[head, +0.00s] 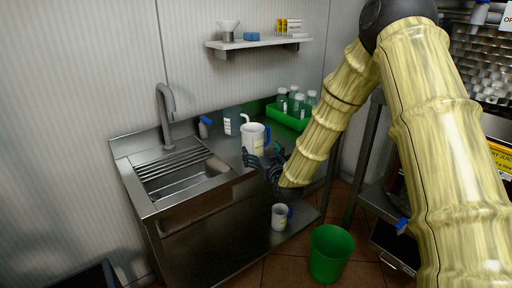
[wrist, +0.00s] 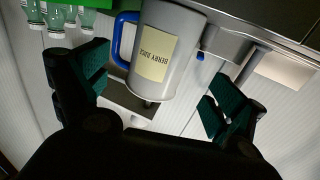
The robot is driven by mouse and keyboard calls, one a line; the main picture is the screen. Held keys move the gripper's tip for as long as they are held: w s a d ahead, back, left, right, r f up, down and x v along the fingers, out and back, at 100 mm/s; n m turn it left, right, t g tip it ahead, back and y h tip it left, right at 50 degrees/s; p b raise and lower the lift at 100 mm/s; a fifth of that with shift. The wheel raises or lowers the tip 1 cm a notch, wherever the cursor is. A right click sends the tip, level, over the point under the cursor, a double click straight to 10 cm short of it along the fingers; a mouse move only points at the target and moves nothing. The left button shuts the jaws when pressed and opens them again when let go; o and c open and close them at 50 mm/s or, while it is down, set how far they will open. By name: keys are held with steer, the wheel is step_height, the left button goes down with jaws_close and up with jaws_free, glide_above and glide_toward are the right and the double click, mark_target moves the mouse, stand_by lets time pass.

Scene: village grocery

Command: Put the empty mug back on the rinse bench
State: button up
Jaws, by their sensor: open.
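A white mug (head: 253,139) with a blue handle stands on the steel bench (head: 232,153), right of the sink. In the wrist view the mug (wrist: 166,54) shows a cream label with dark print and its blue handle on the left. The view is tilted, and whether the mug is empty cannot be seen. My gripper (head: 264,163) is at the mug's near side, low over the bench. In the wrist view my gripper (wrist: 158,80) is open, its fingers either side of the mug with gaps. A second similar mug (head: 279,217) sits on the lower shelf.
A green tray (head: 287,119) of bottles stands at the bench's back right. A spray bottle (head: 204,127) and a white container (head: 231,122) stand behind the mug. The sink (head: 180,178) and tap (head: 165,112) are left. A green bin (head: 329,254) stands on the floor.

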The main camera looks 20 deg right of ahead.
steer(key=s+a+f+g, duration=0.2)
steer(key=s+f+g, duration=0.2)
steer(key=s+f, duration=0.85)
steer(key=s+a+f+g, duration=0.2)
steer(key=s+f+g, duration=0.3)
steer(key=s+f, duration=0.8)
steer(key=s+f+g, duration=0.3)
steer(key=s+f, duration=0.2)
steer(key=s, duration=0.5)
steer(key=s+f+g, duration=0.3)
steer(key=s+f, duration=0.3)
steer(key=s, duration=0.4)
steer(key=s+f+g, duration=0.3)
steer(key=s+f, duration=0.3)
steer(key=s, duration=0.4)
steer(key=shift+a+m+h, duration=0.3)
steer(key=shift+a+m, duration=0.05)
steer(key=shift+m, duration=0.05)
steer(key=shift+w+f, duration=0.1)
